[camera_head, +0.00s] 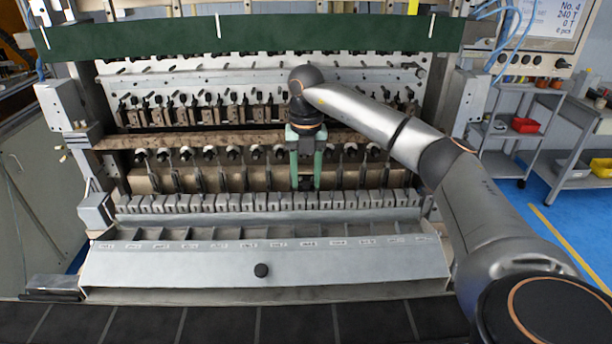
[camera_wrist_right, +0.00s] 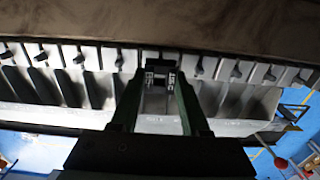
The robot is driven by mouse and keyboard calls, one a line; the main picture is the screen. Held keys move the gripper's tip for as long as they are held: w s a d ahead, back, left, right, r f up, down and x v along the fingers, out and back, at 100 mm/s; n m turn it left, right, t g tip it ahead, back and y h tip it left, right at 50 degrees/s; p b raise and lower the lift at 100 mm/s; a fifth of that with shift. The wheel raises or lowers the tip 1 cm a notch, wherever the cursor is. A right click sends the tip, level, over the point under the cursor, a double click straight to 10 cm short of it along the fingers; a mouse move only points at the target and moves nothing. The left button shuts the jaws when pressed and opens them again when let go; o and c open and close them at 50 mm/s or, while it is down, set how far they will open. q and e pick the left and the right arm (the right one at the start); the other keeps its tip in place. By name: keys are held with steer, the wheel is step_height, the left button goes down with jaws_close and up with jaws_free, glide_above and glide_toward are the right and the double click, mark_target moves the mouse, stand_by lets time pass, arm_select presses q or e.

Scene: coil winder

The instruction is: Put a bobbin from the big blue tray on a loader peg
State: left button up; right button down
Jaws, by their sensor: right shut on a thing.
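My right gripper (camera_head: 306,184) reaches down in front of the machine, its two green fingers pointing downward, just above the row of grey blocks. It is shut on a small dark bobbin (camera_head: 307,183), which shows between the fingertips. In the right wrist view the gripper (camera_wrist_right: 160,78) has the bobbin (camera_wrist_right: 161,70), dark with light parts, between its fingers, in front of the row of loader pegs (camera_wrist_right: 237,71). Whether it touches a peg is hidden. The big blue tray is not in view. My left gripper is not in view.
The coil winder (camera_head: 250,75) fills the middle, with rows of dark spindle parts above the gripper. A grey sloped bin (camera_head: 200,265) with compartments and a black knob runs along its front. Carts (camera_head: 508,140) with red and yellow bins stand on the blue floor at right.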

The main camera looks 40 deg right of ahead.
steer(key=shift+f, duration=0.15)
steer(key=shift+f+b, duration=0.4)
steer(key=shift+f, duration=0.45)
steer(key=shift+f, duration=0.1)
steer(key=shift+c, duration=1.5)
jaws_free()
